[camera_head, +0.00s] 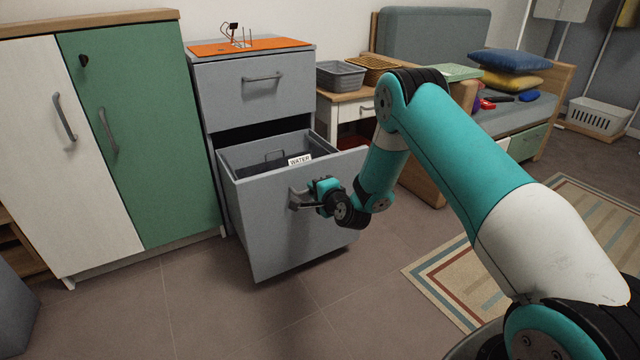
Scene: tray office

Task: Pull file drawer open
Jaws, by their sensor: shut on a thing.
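The file drawer (265,215) is the lower drawer of a grey cabinet (222,98). It stands well out from the cabinet, so its inside shows from above. A folder tab marked "WATER" (299,160) and a dark handle-like shape are visible inside. My gripper (300,199) is at the drawer's front face and shut on the drawer handle (293,196). The gripper and wrist hide much of that handle. The upper drawer (258,85) is closed, with its own grey bar handle.
A green and white cupboard (140,130) stands close on the left. A small wooden table (345,107) with baskets stands to the right of the cabinet. A striped rug (450,280) lies at the right. The floor in front of the drawer is clear.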

